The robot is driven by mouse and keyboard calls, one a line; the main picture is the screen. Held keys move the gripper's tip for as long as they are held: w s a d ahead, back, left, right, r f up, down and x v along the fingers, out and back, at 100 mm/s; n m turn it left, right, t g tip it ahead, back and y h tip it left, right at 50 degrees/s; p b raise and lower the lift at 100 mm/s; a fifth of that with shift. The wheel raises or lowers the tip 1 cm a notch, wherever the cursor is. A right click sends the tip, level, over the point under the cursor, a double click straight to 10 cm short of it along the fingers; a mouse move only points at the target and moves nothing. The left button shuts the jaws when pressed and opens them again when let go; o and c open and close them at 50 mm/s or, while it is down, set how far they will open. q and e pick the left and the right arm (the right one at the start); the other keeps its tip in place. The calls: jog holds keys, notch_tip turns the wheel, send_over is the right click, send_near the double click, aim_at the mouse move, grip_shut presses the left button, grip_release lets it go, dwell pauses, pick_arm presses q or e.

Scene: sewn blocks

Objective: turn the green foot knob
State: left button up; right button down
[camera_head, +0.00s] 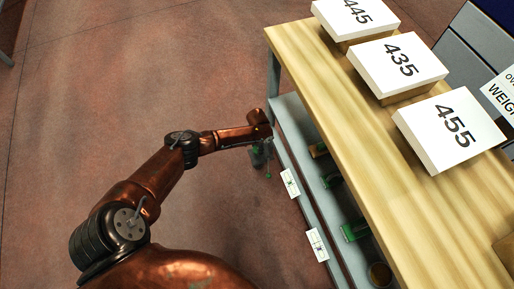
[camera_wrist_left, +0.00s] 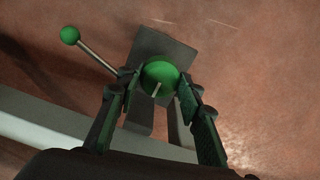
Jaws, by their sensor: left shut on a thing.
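The green foot knob (camera_wrist_left: 160,77) is a round green disc with a pale line on it, in the middle of the left wrist view. A grey rod with a green ball (camera_wrist_left: 69,35) at its end points out from it to the upper left. My left gripper (camera_wrist_left: 158,92) has its two fingers on either side of the knob and is shut on it. In the head view my left gripper (camera_head: 260,153) is small and dark beside the left edge of the grey shelf, and the green ball shows just below it. My right gripper is not in view.
A wooden table (camera_head: 330,95) stands at the right, with white numbered blocks (camera_head: 400,62) on top. A grey shelf (camera_head: 290,135) below it bears labels and green-handled things (camera_head: 355,231). The floor (camera_head: 100,90) at the left is clear.

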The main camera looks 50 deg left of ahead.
pick_arm(q)
jog(key=shift+w, duration=0.1)
jog(key=o, duration=1.2)
jog(key=shift+c, duration=0.2)
notch_tip(320, 180, up, 12)
